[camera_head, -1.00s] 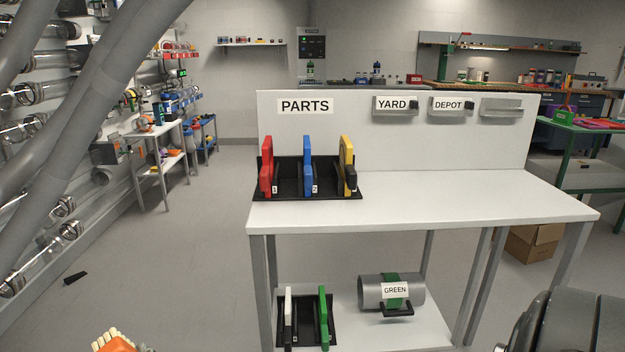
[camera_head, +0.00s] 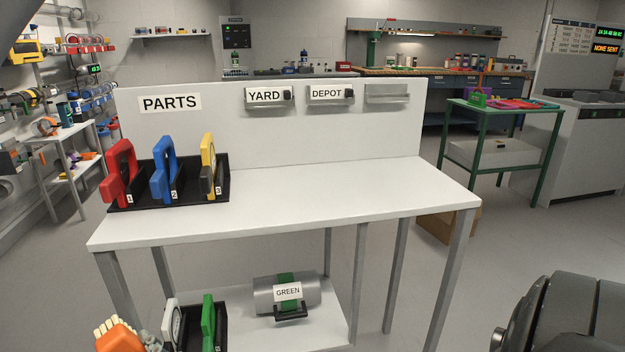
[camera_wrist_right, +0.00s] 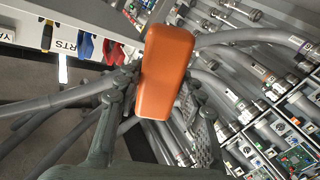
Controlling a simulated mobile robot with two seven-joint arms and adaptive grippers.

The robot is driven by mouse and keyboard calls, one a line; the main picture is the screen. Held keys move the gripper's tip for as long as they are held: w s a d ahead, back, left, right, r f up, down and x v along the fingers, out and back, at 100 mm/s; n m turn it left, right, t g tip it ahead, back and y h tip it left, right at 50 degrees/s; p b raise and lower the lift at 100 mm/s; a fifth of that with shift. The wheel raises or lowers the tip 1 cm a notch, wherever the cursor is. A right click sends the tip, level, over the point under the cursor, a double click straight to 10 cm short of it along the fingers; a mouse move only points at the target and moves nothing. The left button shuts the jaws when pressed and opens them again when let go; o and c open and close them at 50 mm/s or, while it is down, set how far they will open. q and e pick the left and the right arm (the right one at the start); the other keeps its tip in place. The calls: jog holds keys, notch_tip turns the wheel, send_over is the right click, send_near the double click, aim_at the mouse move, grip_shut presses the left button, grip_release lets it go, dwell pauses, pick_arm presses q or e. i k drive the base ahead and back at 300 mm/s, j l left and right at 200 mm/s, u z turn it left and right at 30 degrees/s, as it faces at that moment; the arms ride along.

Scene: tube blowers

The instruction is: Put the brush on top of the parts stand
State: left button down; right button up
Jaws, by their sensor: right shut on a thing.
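The brush (camera_head: 122,338), with an orange handle and cream bristles, shows at the bottom left edge of the head view. Its orange body (camera_wrist_right: 165,75) also fills the middle of the right wrist view. My right gripper (camera_wrist_right: 158,88) is shut on it, with fingers on both sides. The parts stand (camera_head: 330,205) is a white table with a PARTS sign on its backboard. The brush is held in front of the stand's left part and appears lower in the picture than its top. My left gripper is not in view.
A black rack (camera_head: 222,185) with red, blue and yellow tools stands on the left of the stand top; the middle and right are clear. The lower shelf holds a GREEN canister (camera_head: 262,296) and another rack with white and green tools. A green table (camera_head: 500,110) stands behind right.

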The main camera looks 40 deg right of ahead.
aim_at(354, 190)
jog(key=k+l, duration=0.1)
jog(key=l, duration=0.25)
jog(key=k+l, duration=0.1)
jog(key=l, duration=0.25)
jog(key=k+l, duration=0.1)
jog(key=l, duration=0.25)
jog(key=k+l, duration=0.1)
jog(key=l, duration=0.25)
